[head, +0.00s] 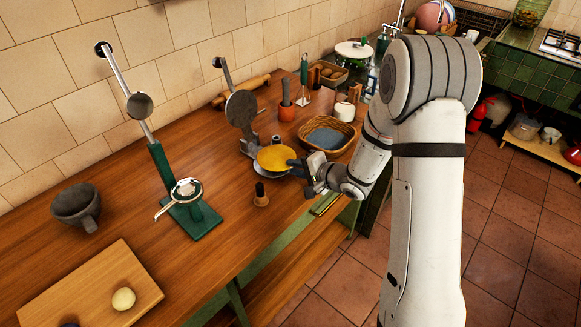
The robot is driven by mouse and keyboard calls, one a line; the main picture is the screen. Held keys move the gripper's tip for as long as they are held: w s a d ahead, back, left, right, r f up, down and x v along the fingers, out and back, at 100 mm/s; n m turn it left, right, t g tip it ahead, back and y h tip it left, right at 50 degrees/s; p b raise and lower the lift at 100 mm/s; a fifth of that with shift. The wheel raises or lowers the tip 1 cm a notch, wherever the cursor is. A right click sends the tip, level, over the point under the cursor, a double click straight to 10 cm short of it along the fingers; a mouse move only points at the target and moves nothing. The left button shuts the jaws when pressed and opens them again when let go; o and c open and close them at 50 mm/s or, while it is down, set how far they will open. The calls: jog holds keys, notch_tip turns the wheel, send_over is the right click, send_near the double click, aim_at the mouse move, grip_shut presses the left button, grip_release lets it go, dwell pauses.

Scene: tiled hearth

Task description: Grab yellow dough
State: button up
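A flat, round yellow piece (275,158), which looks like pressed dough, lies on the lower plate of a grey metal press at the middle of the wooden counter. The press's upper plate (241,108) stands raised behind it. My gripper (301,175) is at the right edge of the yellow piece, with a grey finger close to its rim. I cannot tell whether it touches or holds the piece. A pale cream ball (123,298) sits on the wooden board (85,290) at the lower left, far from my gripper.
A green-based press (190,215) and a dark stone bowl (77,207) stand to the left. A small wooden stamp (261,196) is just in front of the yellow piece. A wicker basket (326,135) stands behind my gripper. The counter's front edge is close below.

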jog(key=shift+f, duration=0.1)
grip_shut()
dwell(0.6)
notch_tip(320, 180, up, 3)
jog(key=p, duration=0.2)
jog(key=shift+f+p, duration=0.15)
jog(key=shift+p, duration=0.25)
jog(key=shift+f, duration=0.1)
jog(key=p+v, duration=0.7)
jog(key=v, duration=0.7)
jog(key=shift+s+d+f, duration=0.25)
jog(key=shift+d, duration=0.15)
